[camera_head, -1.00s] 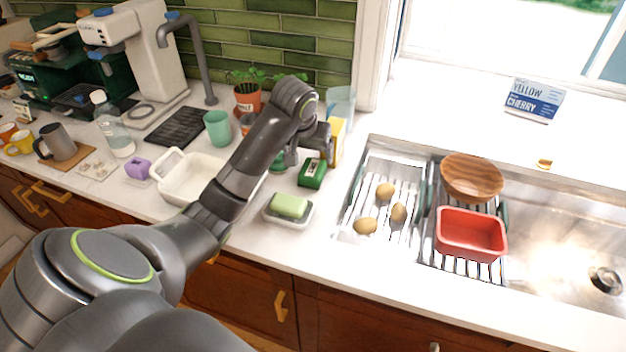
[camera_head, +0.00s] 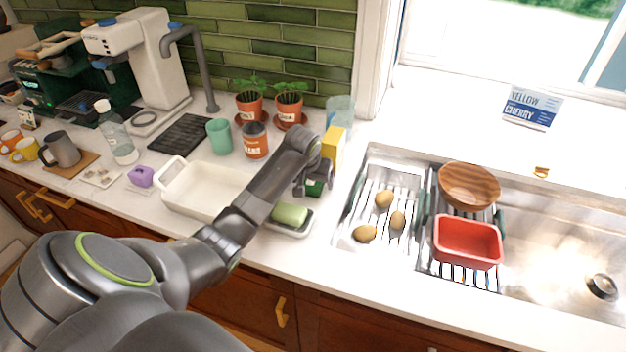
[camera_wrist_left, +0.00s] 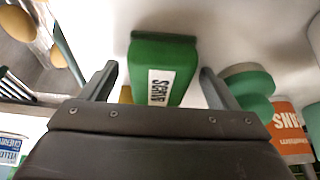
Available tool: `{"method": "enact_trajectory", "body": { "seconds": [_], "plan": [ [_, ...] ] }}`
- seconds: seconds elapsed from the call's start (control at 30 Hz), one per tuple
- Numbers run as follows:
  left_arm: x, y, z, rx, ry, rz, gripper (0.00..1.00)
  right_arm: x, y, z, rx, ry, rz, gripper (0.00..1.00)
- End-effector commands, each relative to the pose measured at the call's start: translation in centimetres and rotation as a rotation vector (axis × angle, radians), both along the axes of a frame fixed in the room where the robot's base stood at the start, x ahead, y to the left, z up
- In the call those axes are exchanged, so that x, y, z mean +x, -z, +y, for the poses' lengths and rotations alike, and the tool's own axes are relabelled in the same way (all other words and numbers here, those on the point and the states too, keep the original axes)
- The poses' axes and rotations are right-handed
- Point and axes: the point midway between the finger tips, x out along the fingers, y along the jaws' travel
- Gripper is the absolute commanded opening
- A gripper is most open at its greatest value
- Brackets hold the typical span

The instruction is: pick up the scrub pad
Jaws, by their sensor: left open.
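The scrub pad (camera_wrist_left: 148,50) is a green block with a white label of dark lettering, lying on the white counter. In the left wrist view it sits between the two fingers of my left gripper (camera_wrist_left: 156,72), with a gap showing on each side. In the head view the scrub pad (camera_head: 313,188) is mostly hidden by my left gripper (camera_head: 314,192), which is over it. The left gripper is open and holds nothing. My right gripper is not in view.
A soap dish (camera_head: 300,231) with green soap (camera_head: 289,213) is close to the gripper, in front. A yellow box (camera_head: 333,148) and an orange canister (camera_head: 255,141) stand behind. The sink rack (camera_head: 360,209) is to the right. A white tub (camera_head: 185,192) is left.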

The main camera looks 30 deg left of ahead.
Motion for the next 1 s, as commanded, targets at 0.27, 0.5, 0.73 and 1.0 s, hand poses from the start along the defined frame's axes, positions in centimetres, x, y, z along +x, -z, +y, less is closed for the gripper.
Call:
{"method": "enact_trajectory", "body": {
  "seconds": [0.27,0.5,0.73,1.0],
  "plan": [
    [0.0,0.1,0.0,0.0,0.0,0.0,0.74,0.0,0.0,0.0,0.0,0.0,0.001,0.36],
    [0.0,0.0,0.0,0.0,0.0,0.0,0.43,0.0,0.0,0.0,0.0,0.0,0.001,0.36],
    [0.0,0.0,0.0,0.0,0.0,0.0,0.34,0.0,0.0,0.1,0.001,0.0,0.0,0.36],
    [0.1,-1.1,0.1,0.001,0.0,-0.002,0.34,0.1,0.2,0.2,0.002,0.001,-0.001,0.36]
  ]
}}
